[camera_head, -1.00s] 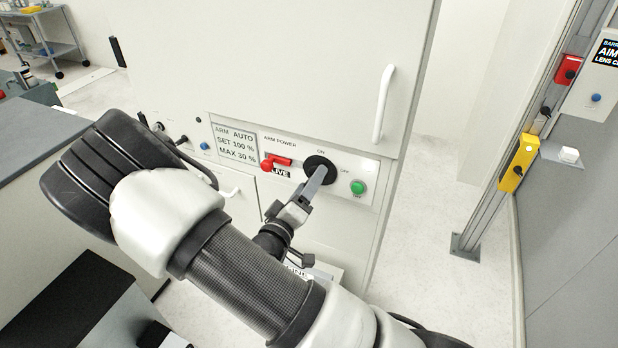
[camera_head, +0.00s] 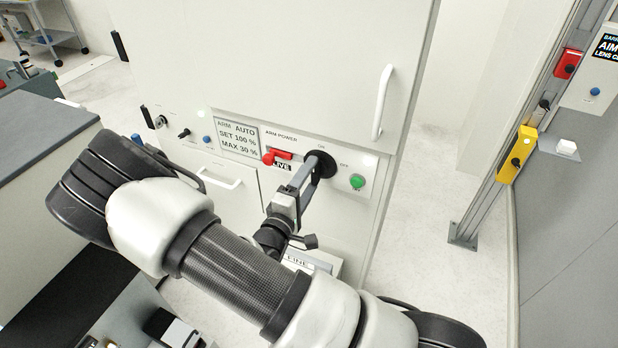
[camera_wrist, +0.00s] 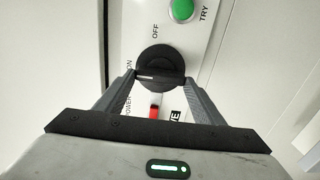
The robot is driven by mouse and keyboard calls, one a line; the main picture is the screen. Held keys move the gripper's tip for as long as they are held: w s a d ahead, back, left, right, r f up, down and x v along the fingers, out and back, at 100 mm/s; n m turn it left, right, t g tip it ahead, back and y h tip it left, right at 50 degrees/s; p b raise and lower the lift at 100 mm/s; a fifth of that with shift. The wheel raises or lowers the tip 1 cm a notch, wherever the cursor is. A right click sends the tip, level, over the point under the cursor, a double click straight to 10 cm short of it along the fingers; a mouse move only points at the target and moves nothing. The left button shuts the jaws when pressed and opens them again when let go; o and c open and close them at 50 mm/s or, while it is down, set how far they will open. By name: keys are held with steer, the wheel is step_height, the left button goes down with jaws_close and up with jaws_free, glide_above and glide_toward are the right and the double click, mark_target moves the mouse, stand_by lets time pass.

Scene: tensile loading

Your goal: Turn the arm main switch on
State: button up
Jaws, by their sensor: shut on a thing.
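The arm main switch (camera_head: 328,162) is a black round rotary knob on the white cabinet's control strip, with ON printed above it and OFF to its right. My gripper (camera_head: 310,170) is at the knob, its two grey fingers reaching it from the lower left. In the wrist view, the knob (camera_wrist: 160,62) sits between the fingertips of my gripper (camera_wrist: 160,80), one on each side, and they are shut on it. Its raised bar lies crosswise there, with a white mark at its left end, toward the ON label. OFF is printed above the knob in that view.
A red switch cover (camera_head: 277,155) sits left of the knob beside a LIVE label. A green TRY button (camera_head: 357,181) is close on the right. A display (camera_head: 238,139) reads ARM AUTO. A white door handle (camera_head: 383,102) stands out above right. Floor is clear right of the cabinet.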

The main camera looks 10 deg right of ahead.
stand_by(0.3)
steer(key=o, duration=1.1)
steer(key=shift+c, duration=0.2)
steer(key=shift+s, duration=0.1)
steer(key=b+v, duration=0.1)
steer(key=v, duration=1.6)
steer(key=shift+a, duration=0.15)
